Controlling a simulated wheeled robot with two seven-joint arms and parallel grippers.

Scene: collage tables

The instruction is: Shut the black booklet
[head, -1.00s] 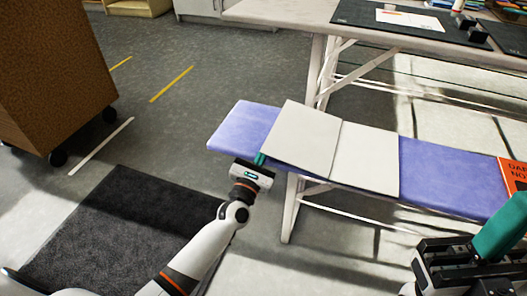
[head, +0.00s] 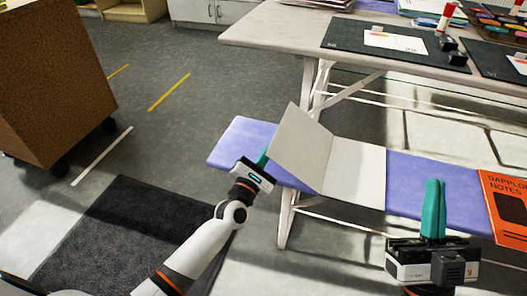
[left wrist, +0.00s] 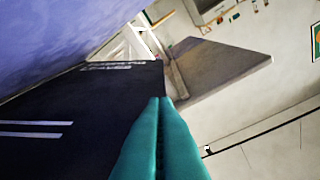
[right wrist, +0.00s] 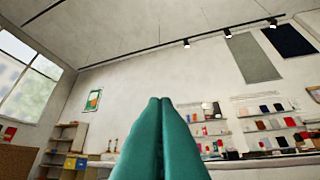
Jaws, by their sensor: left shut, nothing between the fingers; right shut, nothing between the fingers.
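The black booklet lies open on the blue bench, its pale inner sides facing up. Its right half (head: 357,172) lies flat, and its left half (head: 301,148) is tilted up off the bench. My left gripper (head: 264,158) is shut at the outer left edge of the raised half, with its fingertips partly behind it. In the left wrist view the black outer cover (left wrist: 95,110), with white print and stripes, is right beside the shut teal fingers (left wrist: 162,100). My right gripper (head: 434,183) is shut and empty, fingers pointing up, in front of the bench and right of the booklet.
The blue bench (head: 430,185) also carries an orange notebook (head: 502,200) at right. A pale table (head: 290,25) with black mats and art supplies stands behind. A brown wheeled cabinet (head: 50,80) is at left. A dark mat (head: 130,220) lies on the floor.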

